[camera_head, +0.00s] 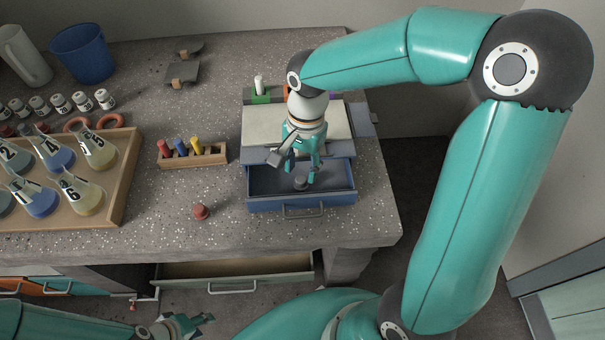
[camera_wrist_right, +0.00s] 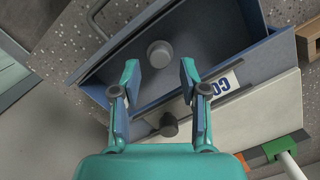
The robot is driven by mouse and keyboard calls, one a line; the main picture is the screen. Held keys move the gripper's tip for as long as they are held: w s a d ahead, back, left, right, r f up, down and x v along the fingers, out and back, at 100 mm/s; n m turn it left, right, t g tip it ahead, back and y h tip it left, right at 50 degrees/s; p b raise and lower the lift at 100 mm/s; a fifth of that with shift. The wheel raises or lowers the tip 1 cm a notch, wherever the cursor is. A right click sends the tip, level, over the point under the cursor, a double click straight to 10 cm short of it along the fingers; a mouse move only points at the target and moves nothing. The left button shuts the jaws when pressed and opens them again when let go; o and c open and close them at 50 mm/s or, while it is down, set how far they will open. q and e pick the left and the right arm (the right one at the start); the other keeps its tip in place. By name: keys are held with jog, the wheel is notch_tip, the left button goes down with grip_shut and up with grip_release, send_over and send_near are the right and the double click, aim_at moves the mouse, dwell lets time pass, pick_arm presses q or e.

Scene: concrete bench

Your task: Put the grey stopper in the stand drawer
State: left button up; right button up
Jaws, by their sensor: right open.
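The grey stopper (camera_head: 300,183) is inside the open blue stand drawer (camera_head: 275,204), near the middle of its floor. In the right wrist view the stopper (camera_wrist_right: 160,53) shows as a round grey top, apart from both fingers. My right gripper (camera_head: 301,173) is over the drawer, pointing down. Its open fingers (camera_wrist_right: 159,70) have a clear gap between them, and the stopper appears just beyond the tips. My left gripper (camera_head: 190,326) is low at the bottom edge, away from the bench top; its finger gap is unclear.
The stand's pale top (camera_head: 262,122) is behind the drawer. A wooden rack with coloured pegs (camera_head: 205,160) is left of it, and a red stopper (camera_head: 200,212) lies on the bench. A flask tray (camera_head: 125,185) is further left. A bench drawer (camera_head: 235,270) below is open.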

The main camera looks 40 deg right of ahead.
notch_tip(320, 180, up, 7)
jog(key=shift+w+d+r+p, duration=0.15)
jog(key=shift+w+d+p, duration=0.05)
jog(key=shift+d+p, duration=0.25)
dwell(0.3)
